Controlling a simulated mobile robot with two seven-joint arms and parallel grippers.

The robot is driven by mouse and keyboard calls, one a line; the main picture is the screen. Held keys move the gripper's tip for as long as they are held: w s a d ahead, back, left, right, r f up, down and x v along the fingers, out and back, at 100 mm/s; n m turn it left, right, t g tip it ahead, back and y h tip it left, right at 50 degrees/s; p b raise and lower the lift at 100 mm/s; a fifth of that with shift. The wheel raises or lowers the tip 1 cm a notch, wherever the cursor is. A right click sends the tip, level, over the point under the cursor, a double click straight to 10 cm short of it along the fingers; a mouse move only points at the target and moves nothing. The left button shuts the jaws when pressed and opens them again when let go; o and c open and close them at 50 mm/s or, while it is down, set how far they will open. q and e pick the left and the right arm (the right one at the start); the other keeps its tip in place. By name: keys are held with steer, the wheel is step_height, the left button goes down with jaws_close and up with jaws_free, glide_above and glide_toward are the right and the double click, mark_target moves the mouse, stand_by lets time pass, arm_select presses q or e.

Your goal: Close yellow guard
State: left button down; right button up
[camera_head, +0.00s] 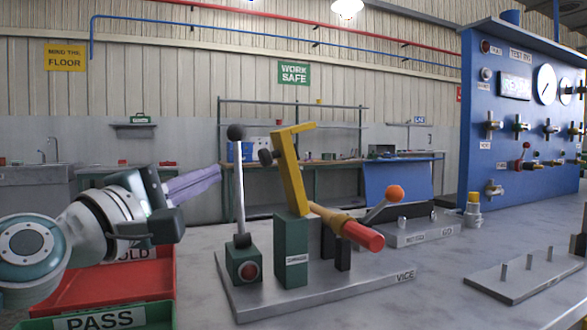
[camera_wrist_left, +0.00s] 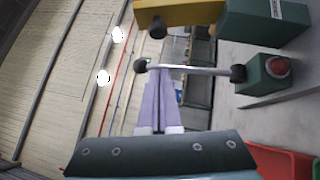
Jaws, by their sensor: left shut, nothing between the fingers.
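The yellow guard (camera_head: 292,180) stands raised and nearly upright on a green post (camera_head: 291,250) of the vice. Its bent top carries a dark knob (camera_head: 266,156) on the left side. The guard also shows at the top of the left wrist view (camera_wrist_left: 185,13). My left gripper (camera_head: 215,174) has purple fingers, shut and empty, left of the guard and apart from it. A thin grey lever with a black ball (camera_head: 236,132) stands between the fingers and the guard. In the left wrist view the fingertips (camera_wrist_left: 158,74) point toward this lever. My right gripper is not in view.
The vice's grey base plate (camera_head: 340,288) lies on the bench. A red tray (camera_head: 120,278) and green tray (camera_head: 115,318) lie below my left arm. A blue panel (camera_head: 490,120) stands right.

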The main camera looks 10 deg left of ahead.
mark_target(293, 171)
arm_select(q)
steer(key=w+d+r, duration=0.1)
steer(key=w+d, duration=0.3)
steer(key=shift+w+r, duration=0.25)
steer(key=shift+w, duration=0.1)
steer(key=shift+p, duration=0.35)
